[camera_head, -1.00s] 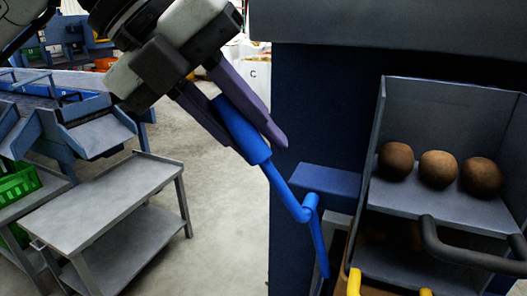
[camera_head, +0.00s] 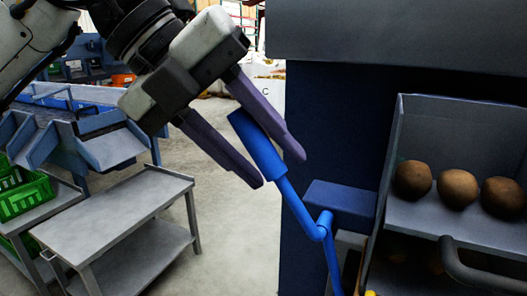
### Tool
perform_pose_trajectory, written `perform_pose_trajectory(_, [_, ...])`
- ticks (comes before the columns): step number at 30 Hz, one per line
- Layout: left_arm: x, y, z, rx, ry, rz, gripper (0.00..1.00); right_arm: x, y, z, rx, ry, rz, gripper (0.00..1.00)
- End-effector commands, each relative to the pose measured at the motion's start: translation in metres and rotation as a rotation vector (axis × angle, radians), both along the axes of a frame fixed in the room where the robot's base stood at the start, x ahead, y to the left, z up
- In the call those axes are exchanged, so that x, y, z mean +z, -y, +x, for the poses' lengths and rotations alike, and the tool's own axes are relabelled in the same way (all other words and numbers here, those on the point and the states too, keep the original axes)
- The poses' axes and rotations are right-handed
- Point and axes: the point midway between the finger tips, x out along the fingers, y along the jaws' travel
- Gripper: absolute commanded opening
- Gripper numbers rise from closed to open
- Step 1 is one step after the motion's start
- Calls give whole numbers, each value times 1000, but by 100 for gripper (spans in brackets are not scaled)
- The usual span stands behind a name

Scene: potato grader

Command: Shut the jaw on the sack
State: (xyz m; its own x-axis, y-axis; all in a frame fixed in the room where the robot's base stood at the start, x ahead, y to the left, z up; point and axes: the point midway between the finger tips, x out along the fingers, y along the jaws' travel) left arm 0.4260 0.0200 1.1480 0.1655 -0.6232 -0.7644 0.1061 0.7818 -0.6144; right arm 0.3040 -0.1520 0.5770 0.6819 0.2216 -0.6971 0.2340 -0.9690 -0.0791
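A blue lever (camera_head: 301,211) with a thick grip (camera_head: 262,145) stands out from a blue bracket (camera_head: 342,199) on the dark blue machine. My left gripper (camera_head: 283,172) is open at the grip, its two purple fingers on either side of it. The grip lies close along the right finger, and a gap shows between it and the left finger. I cannot tell whether the right finger touches it. The lever's lower end runs out of the bottom of the picture. I cannot make out the jaw or a sack held in it. My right gripper is not in view.
A grey bin (camera_head: 392,165) with several potatoes (camera_head: 458,189) and a dark handle (camera_head: 480,272) is at right. A grey two-shelf cart (camera_head: 115,215) stands at left, near green crates (camera_head: 24,197). Bare floor (camera_head: 235,235) lies between cart and machine.

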Motion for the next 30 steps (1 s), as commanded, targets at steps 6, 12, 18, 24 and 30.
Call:
perform_pose_trajectory(6, [9,-6,-1,0,5,-2,39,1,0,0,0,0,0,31])
perform_pose_trajectory(12, [38,-29,-7,1,5,-3,39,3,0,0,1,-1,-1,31])
perform_pose_trajectory(18, [65,-52,-14,1,2,-2,39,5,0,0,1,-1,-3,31])
perform_pose_trajectory(24, [78,-64,-17,1,2,-1,39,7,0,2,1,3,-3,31])
perform_pose_trajectory(30, [79,-65,-17,1,1,0,39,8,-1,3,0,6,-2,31])
